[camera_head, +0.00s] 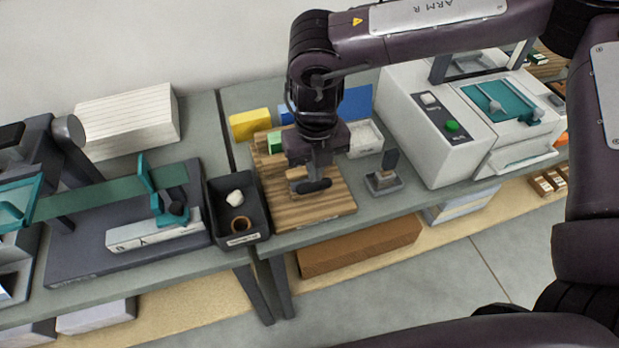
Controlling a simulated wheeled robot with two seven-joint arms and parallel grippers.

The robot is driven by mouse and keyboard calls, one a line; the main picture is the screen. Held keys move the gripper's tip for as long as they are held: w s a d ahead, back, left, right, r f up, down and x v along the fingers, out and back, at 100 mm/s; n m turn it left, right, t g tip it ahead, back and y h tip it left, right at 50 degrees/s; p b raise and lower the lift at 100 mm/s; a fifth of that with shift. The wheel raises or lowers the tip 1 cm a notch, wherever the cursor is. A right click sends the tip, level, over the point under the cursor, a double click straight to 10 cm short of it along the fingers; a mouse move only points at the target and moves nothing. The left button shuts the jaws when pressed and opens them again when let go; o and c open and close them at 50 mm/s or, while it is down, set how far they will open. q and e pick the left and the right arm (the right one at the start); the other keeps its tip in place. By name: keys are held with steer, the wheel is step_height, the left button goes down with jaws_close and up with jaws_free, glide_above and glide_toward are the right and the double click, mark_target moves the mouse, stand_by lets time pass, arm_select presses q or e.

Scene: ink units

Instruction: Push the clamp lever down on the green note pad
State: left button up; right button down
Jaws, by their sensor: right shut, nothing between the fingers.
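My right gripper (311,184) points down over a striped wooden board (335,205) on the bench. Its fingers are shut with nothing held, and the tips are low over the middle of the board. I cannot make out a clamp lever there. A dark piece lies at the fingertips, and I cannot tell whether it is part of the gripper. My left gripper is not in view.
A black tray (213,192) with a white lump and a brown ring stands left of the board. A yellow block (249,124) is behind. A small grey stand (384,182) and a white machine (420,150) are right. A teal-armed device (70,262) fills the left bench.

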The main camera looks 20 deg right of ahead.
steer(key=shift+f, duration=0.1)
stand_by(0.4)
steer(key=shift+f+b, duration=0.35)
steer(key=shift+f, duration=0.15)
steer(key=shift+r, duration=0.15)
step_height(320, 180, up, 11)
steer(key=p, duration=0.9)
